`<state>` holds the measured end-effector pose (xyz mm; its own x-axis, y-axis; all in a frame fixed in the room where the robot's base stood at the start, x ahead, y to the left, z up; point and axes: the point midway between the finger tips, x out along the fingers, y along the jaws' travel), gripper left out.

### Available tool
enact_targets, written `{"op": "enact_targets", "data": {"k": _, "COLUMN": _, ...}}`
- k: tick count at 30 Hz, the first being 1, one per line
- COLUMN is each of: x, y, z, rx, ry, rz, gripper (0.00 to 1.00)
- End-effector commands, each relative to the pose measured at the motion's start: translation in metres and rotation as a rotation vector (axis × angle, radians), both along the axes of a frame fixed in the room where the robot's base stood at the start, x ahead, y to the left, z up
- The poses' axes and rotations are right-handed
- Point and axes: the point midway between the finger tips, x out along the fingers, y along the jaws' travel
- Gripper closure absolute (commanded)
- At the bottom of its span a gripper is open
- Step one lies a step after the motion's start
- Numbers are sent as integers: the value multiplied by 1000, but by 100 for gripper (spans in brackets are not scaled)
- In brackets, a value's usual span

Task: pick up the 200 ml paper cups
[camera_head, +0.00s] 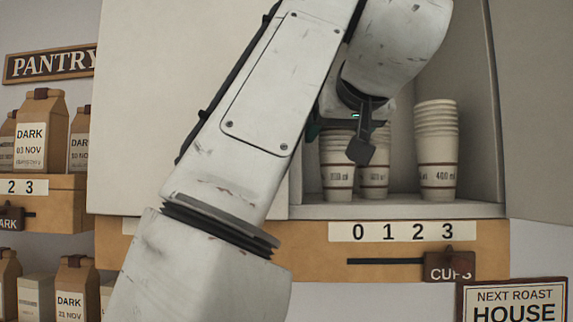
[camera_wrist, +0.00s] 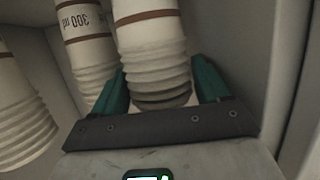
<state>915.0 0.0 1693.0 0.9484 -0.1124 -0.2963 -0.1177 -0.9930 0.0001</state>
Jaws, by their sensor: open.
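A stack of nested paper cups (camera_head: 337,172), leftmost in the cupboard in the head view, has a label too small to read surely; it appears to be the 200 ml stack. It also shows in the wrist view (camera_wrist: 150,38), upside down, with a brown band. My gripper (camera_wrist: 163,82) is open, its teal fingers on either side of this stack's ridged rims. Whether the fingers touch it I cannot tell. In the head view my gripper (camera_head: 338,138) partly hides the stack tops.
A 300 ml stack (camera_wrist: 88,45) stands close beside, and a 400 ml stack (camera_head: 437,150) stands at the right. The cupboard wall (camera_wrist: 235,45) is near my fingers. A sliding tag marked CUPS (camera_head: 449,266) sits below the shelf.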

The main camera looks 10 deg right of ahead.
Motion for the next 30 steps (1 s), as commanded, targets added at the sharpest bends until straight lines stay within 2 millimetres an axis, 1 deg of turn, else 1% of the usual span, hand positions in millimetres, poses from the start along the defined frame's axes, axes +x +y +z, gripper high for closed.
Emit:
{"op": "enact_targets", "data": {"k": 3, "x": 0, "y": 0, "z": 0, "rx": 0, "ry": 0, "rz": 0, "gripper": 26}}
{"op": "enact_targets", "data": {"k": 22, "x": -1, "y": 0, "z": 0, "rx": 0, "ry": -1, "rz": 0, "gripper": 86}}
{"op": "enact_targets", "data": {"k": 30, "x": -1, "y": 0, "z": 2, "rx": 0, "ry": -2, "rz": 0, "gripper": 86}}
